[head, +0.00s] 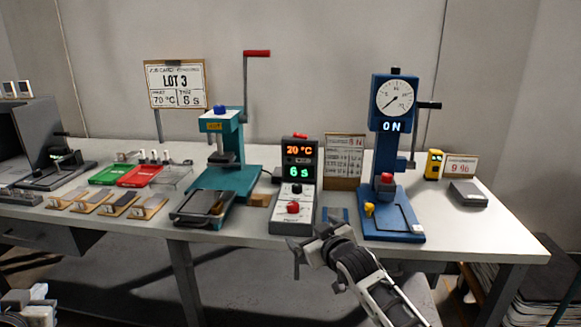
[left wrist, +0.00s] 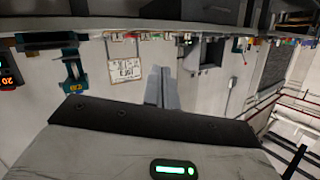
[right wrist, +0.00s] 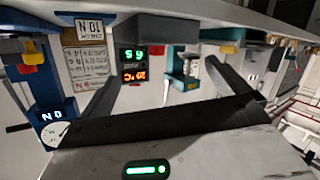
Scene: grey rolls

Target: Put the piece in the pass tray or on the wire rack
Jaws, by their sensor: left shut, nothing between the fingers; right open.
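The green tray (head: 109,174) and the red tray (head: 140,176) lie side by side on the left half of the bench. The wire rack (head: 175,176) stands just right of the red tray. Several small flat pieces (head: 117,205) lie on wooden boards in front of the trays; I cannot tell which is the task's piece. My left gripper (head: 38,292) is low at the left corner, below the bench, shut and empty, its fingers together in the left wrist view (left wrist: 161,88). My right gripper (head: 316,246) is open and empty at the bench's front edge, below the control box.
A teal lever press (head: 230,150) with a dark plate in front, a control box (head: 300,185) reading 20 °C and 6 s, and a blue gauge press (head: 393,150) showing ON stand along the bench. A job card (head: 175,84) reads LOT 3. A grey block (head: 468,193) lies at right.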

